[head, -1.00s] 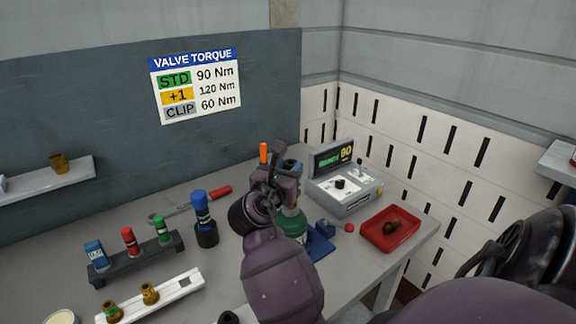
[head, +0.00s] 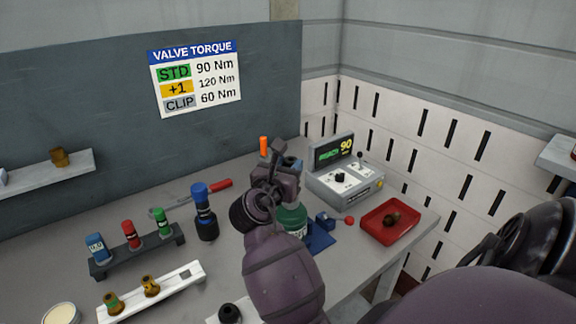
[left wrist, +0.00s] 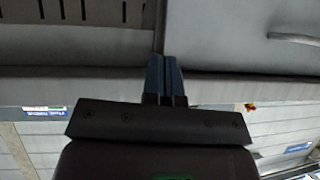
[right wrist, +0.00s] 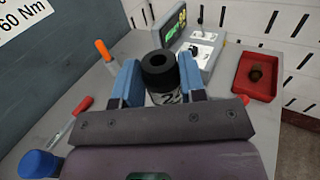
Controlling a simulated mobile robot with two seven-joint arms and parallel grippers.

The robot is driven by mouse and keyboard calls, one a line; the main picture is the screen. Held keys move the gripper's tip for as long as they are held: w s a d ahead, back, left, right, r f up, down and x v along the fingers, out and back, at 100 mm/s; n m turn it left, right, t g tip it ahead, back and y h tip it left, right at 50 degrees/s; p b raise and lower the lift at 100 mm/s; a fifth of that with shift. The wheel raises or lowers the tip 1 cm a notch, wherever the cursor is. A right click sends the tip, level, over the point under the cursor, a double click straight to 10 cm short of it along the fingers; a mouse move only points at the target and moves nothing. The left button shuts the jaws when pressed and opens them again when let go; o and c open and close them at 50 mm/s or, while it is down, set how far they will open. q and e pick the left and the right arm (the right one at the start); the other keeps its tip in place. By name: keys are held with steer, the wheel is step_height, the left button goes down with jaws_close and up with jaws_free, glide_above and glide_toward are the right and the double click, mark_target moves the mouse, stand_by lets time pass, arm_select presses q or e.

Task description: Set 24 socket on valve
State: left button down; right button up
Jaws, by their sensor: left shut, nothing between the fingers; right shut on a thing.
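My right gripper (right wrist: 160,85) is shut on a black round socket (right wrist: 159,68) with a central hole and a partly hidden white label that seems to read 24. In the head view the right gripper (head: 287,166) is above a green cylinder (head: 292,217). My wrist and gripper hide the cylinder's top, so the valve cannot be seen, nor whether the socket touches it. My left gripper (left wrist: 166,75) shows in its wrist view with its blue fingers together and empty.
A blue clamp (head: 321,238) stands beside the cylinder. A grey control box (head: 345,187) reading 90 and a red tray (head: 385,232) are to the right. A dark rack (head: 140,256) with coloured pieces, a blue-topped tool (head: 203,212) and a red-handled wrench (head: 220,185) are left.

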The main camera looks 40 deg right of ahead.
steer(key=shift+f+b, duration=0.65)
steer(key=shift+f, duration=1.45)
steer(key=o, duration=1.1)
steer(key=shift+r+p, duration=1.2)
steer(key=shift+p, duration=0.45)
steer(key=shift+r+p, duration=0.5)
steer(key=shift+r, duration=1.35)
